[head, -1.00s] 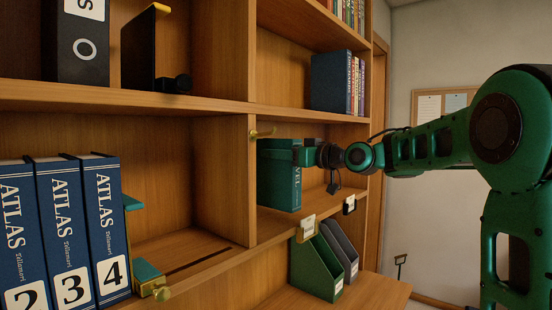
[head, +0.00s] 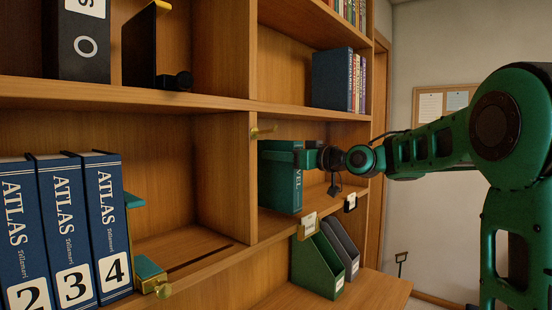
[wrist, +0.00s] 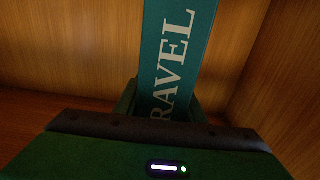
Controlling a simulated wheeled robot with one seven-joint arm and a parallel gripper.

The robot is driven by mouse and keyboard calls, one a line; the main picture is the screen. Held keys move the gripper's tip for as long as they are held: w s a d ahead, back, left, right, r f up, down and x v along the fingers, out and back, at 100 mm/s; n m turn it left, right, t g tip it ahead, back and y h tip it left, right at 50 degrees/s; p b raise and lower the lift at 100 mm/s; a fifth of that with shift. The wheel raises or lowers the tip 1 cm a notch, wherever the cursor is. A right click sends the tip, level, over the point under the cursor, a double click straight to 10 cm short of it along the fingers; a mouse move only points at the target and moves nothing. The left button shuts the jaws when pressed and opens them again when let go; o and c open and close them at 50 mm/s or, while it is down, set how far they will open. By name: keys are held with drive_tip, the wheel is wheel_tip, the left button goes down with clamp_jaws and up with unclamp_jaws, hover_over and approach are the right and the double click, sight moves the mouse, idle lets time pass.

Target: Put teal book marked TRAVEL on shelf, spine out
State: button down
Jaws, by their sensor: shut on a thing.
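The teal book (head: 278,180) stands upright in the middle right compartment of the shelf (head: 262,220). Its spine faces out toward my arm, with the letters "VEL" showing in the head view. In the wrist view the book (wrist: 178,55) shows "RAVEL" on its spine, the first letter hidden behind my gripper. My gripper (head: 306,158) reaches into the compartment from the right and is shut on the book near its spine. In the wrist view my gripper's fingers (wrist: 165,103) lie on both sides of the spine. The book's lower edge appears at or close to the shelf board; contact is unclear.
Blue ATLAS volumes (head: 67,230) and a teal-and-brass bookend (head: 148,268) stand in the left compartment. A brass peg (head: 262,132) sticks out from the divider. Green and grey file holders (head: 318,265) stand below. Other books (head: 333,80) are above. The compartment right of the book looks free.

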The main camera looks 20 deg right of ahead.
drive_tip(key=shift+f, duration=0.4)
drive_tip(key=c, duration=1.1)
unclamp_jaws()
drive_tip(key=shift+f, duration=0.1)
drive_tip(key=v, duration=1)
drive_tip(key=shift+s+d, duration=0.25)
drive_tip(key=shift+s, duration=0.05)
